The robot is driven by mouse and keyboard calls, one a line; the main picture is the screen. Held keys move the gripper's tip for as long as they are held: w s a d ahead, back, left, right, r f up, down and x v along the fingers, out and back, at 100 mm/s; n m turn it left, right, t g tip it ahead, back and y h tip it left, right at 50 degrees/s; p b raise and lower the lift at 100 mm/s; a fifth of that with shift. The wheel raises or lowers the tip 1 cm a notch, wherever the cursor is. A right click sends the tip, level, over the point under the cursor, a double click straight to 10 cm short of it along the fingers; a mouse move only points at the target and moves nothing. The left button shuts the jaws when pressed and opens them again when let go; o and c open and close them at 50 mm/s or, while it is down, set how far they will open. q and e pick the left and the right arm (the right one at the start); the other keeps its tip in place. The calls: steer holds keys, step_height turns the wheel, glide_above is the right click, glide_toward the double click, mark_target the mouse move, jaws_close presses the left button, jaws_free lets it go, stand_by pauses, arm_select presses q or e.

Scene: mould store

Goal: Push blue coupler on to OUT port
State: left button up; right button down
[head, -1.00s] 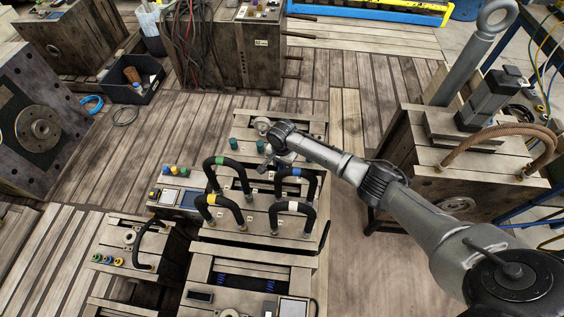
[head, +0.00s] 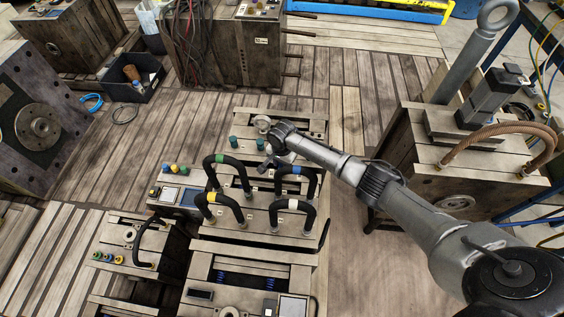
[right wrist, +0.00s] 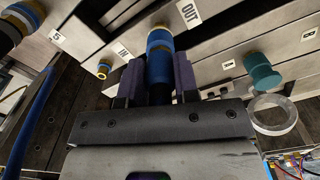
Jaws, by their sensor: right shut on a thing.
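The blue coupler (right wrist: 160,62) is in the right wrist view, with a yellow-brown band near its far end. My right gripper (right wrist: 155,85) is shut on it, one dark purple finger on each side. The coupler points at the block face beside the OUT label (right wrist: 190,13). In the head view my right gripper (head: 272,158) is small and partly dark, at the back of the hose block. My left gripper is not in view.
A port with a yellow ring (right wrist: 103,70) is near the IN label, left of the coupler. A teal plug (right wrist: 262,72) and a clear ring (right wrist: 272,113) are to the right. Black hose loops with coloured bands (head: 228,168) stand close in front of my right gripper.

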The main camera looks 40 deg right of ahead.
steer(key=shift+f, duration=0.25)
steer(key=shift+f, duration=0.2)
stand_by(0.7)
stand_by(0.6)
steer(key=shift+p, duration=0.4)
steer(key=shift+f, duration=0.15)
steer(key=c, duration=1)
jaws_free()
steer(key=shift+c, duration=0.2)
steer(key=shift+o, duration=1.3)
